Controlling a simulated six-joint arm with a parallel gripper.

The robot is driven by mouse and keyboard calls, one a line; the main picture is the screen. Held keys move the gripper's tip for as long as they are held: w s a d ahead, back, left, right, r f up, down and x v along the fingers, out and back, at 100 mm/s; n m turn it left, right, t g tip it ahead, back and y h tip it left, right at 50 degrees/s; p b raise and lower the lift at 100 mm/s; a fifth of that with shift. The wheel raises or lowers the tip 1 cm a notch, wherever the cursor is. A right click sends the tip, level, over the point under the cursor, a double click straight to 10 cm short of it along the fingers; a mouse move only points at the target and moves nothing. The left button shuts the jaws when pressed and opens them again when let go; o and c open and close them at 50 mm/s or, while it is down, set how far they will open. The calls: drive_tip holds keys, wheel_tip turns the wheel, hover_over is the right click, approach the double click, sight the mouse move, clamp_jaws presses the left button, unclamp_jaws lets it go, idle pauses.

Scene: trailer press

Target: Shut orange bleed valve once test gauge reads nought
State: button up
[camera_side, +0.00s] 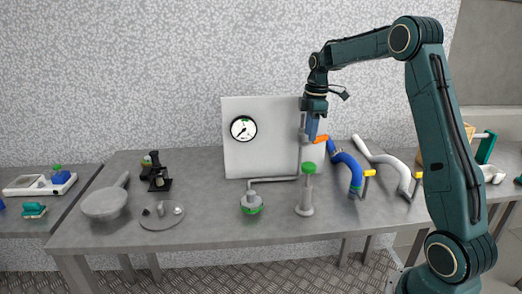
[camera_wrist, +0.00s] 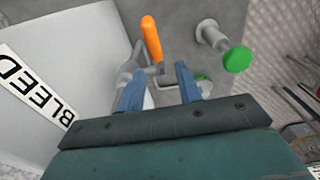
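The orange bleed valve handle (camera_side: 321,139) sits at the right edge of the white panel (camera_side: 265,160), just by my fingertips. In the wrist view the orange handle (camera_wrist: 151,38) points away from me, beyond the fingertips. My gripper (camera_side: 311,136) points down over the valve. In the wrist view its two blue fingers (camera_wrist: 158,84) are apart, with grey valve metal showing between them and nothing held. The test gauge (camera_side: 243,128) is a black-rimmed white dial on the panel. Its dark needle seems to point lower left; the figures are too small to read.
A BLEED label (camera_wrist: 38,86) is on the panel. A green-capped post (camera_side: 307,185), a green-based fitting (camera_side: 251,205), a blue hose (camera_side: 349,170) and a white hose (camera_side: 383,158) stand close by. A pan (camera_side: 105,203) and microscope (camera_side: 157,172) are at left.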

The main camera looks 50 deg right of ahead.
drive_tip(key=shift+w+a+g+h, duration=0.15)
drive_tip(key=shift+g+h, duration=0.15)
wheel_tip(320, 180, up, 14)
drive_tip(key=s+a+f+m+t+h, duration=0.1)
drive_tip(key=s+a+m+t, duration=0.3)
drive_tip(key=s+a+m, duration=0.7)
drive_tip(key=shift+s+a+f+t, duration=0.15)
drive_tip(key=shift+s+a+t, duration=0.15)
drive_tip(key=shift+s+a, duration=3.05)
drive_tip(key=shift+w+a, duration=0.85)
drive_tip(key=shift+w, duration=0.05)
